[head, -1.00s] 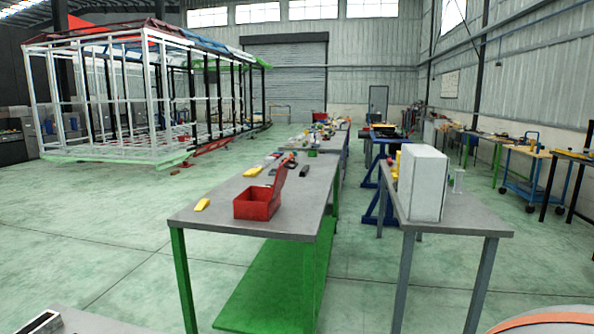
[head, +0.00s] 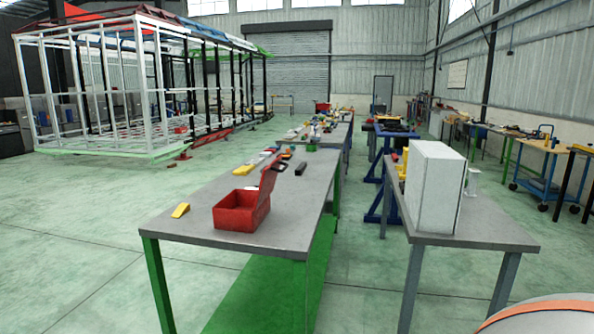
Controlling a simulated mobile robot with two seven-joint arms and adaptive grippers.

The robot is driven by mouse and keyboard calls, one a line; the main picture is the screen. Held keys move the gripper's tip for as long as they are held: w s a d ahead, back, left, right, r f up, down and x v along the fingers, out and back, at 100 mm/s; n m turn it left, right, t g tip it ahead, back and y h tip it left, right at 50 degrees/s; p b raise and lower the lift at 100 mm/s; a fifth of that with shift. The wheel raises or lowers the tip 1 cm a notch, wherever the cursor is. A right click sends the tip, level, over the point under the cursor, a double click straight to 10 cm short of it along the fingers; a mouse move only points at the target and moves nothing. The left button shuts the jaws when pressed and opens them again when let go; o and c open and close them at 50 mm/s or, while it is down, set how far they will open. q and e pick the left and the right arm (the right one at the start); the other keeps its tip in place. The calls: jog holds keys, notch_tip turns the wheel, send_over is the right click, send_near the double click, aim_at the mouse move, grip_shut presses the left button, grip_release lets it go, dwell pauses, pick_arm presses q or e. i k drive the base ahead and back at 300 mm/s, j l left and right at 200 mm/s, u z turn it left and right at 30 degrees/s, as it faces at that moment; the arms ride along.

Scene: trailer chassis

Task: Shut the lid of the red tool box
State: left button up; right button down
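The red tool box (head: 236,217) stands near the front end of the long grey workbench, in the middle of the head view. Its lid (head: 266,187) is open and stands up on the right side of the box. The inside is partly visible and looks dark red. Neither of my grippers shows in this view, and nothing touches the box.
The grey workbench (head: 180,229) has green legs. A yellow wedge-like item (head: 180,210) lies left of the box; several small tools lie behind. A second table with a white cabinet (head: 432,187) stands right. Green floor (head: 60,240) is open at left.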

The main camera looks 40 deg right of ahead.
aim_at(269, 177)
jog(key=i+l, duration=0.15)
jog(key=l, duration=0.25)
jog(key=i+l, duration=0.2)
jog(key=l, duration=0.15)
jog(key=i+l, duration=0.15)
jog(key=l, duration=0.25)
jog(key=i+l, duration=0.2)
jog(key=l, duration=0.15)
jog(key=i+l, duration=0.15)
jog(key=l, duration=0.25)
